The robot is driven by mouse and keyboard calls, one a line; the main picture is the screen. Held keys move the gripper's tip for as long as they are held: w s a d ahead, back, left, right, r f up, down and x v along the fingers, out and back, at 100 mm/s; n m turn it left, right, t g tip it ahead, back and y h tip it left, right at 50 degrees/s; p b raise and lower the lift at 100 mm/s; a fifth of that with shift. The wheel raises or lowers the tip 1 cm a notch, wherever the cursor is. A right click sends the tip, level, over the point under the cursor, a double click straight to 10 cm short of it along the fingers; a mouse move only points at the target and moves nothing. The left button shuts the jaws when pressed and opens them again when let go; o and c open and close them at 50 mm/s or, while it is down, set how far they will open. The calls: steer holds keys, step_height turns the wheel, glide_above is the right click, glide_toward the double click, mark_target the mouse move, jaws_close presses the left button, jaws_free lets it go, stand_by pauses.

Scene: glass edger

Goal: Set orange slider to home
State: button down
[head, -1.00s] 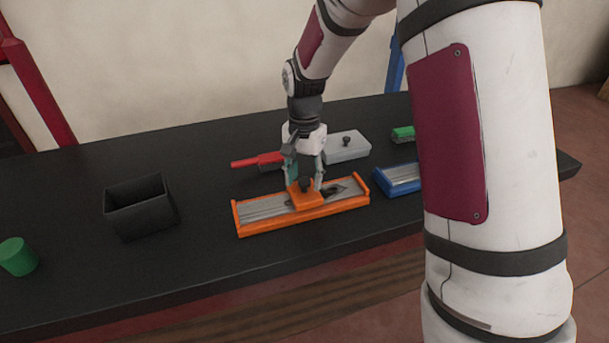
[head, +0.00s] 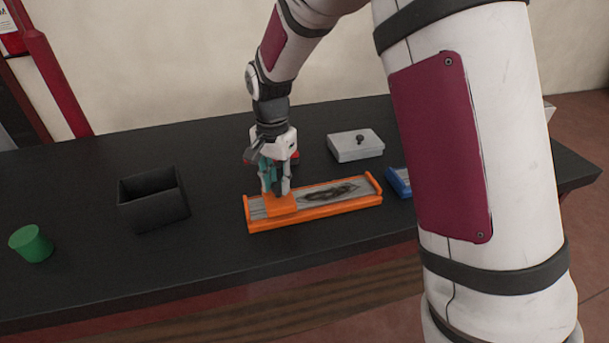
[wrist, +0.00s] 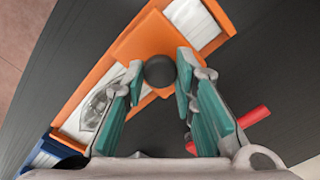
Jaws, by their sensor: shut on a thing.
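The orange slider is a long orange-framed track (head: 335,209) with a grey bed, lying on the black table. Its orange carriage (head: 281,205) stands towards the left end in the head view, with a short strip of grey bed left of it. A dark mark shows on the bed to its right. My gripper (head: 276,191) is over the carriage, pointing down. In the wrist view, my gripper (wrist: 160,75) is shut on the carriage's round black knob (wrist: 160,71). The carriage plate (wrist: 148,38) also shows there, with grey bed and the orange end wall beyond.
A black open bin (head: 153,199) stands left of the track, and a green cup-like piece (head: 31,244) farther left. A grey lidded box (head: 356,145) is behind. A blue-framed item (head: 399,181) is right, partly hidden by my arm. A red handle (wrist: 253,117) lies near my gripper.

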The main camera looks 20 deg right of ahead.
mark_target(262, 206)
steer(key=a, duration=0.4)
steer(key=shift+a, duration=0.1)
steer(key=c, duration=1.3)
jaws_free()
steer(key=shift+a, duration=0.1)
steer(key=shift+r, duration=0.15)
step_height(262, 206, up, 12)
